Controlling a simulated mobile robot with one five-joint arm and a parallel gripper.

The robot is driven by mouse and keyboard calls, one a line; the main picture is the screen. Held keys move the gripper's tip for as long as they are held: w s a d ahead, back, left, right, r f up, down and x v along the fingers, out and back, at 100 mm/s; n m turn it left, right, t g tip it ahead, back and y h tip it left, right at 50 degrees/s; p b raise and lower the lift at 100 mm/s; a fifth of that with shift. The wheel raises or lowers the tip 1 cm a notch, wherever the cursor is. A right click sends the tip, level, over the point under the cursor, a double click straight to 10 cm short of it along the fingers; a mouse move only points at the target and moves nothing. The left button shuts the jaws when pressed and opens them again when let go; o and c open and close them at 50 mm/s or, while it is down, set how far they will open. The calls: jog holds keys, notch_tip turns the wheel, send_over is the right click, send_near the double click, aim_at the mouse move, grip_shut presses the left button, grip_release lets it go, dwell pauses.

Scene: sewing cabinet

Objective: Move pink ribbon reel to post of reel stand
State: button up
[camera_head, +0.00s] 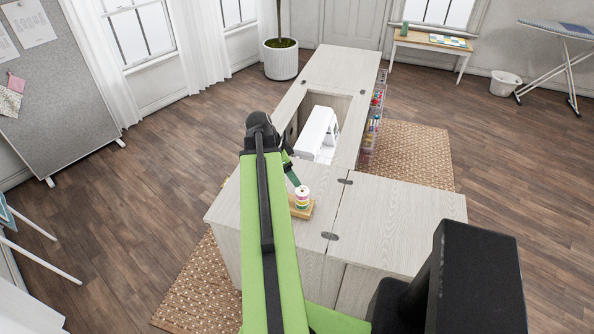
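The reel stand (291,210) is a light wooden base on the near-left top of the sewing cabinet. Small ribbon reels are stacked on it, and the post itself is hidden by them. My arm reaches over the cabinet from the bottom of the view.
The pale cabinet top (395,215) is bare to the right of the stand. A white sewing machine (318,134) sits in the cabinet's recess behind it. Side shelves (372,125) hold colourful supplies. A woven rug (410,155) lies under the cabinet, with open wooden floor around.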

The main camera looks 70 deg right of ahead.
jog(key=p+v, duration=0.5)
jog(key=v, duration=0.2)
jog(key=shift+r, duration=0.15)
jog(key=shift+w, duration=0.1)
jog(key=w+a+f+n+t+b, duration=0.1)
jog(key=w+a+f+n+b, duration=0.15)
jog(key=w+a, duration=0.9)
jog(key=w+a+f+n+t+b, duration=0.15)
jog(key=w+a+n, duration=0.25)
jog(key=w+a, duration=0.7)
jog(key=w+a+f+n+y+b, duration=0.1)
jog(key=w+a+n, duration=0.2)
jog(key=a+n, duration=0.7)
jog(key=w+a+f+n+y, duration=0.2)
jog(key=w+a+n, duration=0.2)
jog(key=a+n, duration=0.7)
jog(key=shift+a+f+t+b, duration=0.3)
jog(key=shift+a+t+b, duration=0.05)
jog(key=shift+a, duration=4.65)
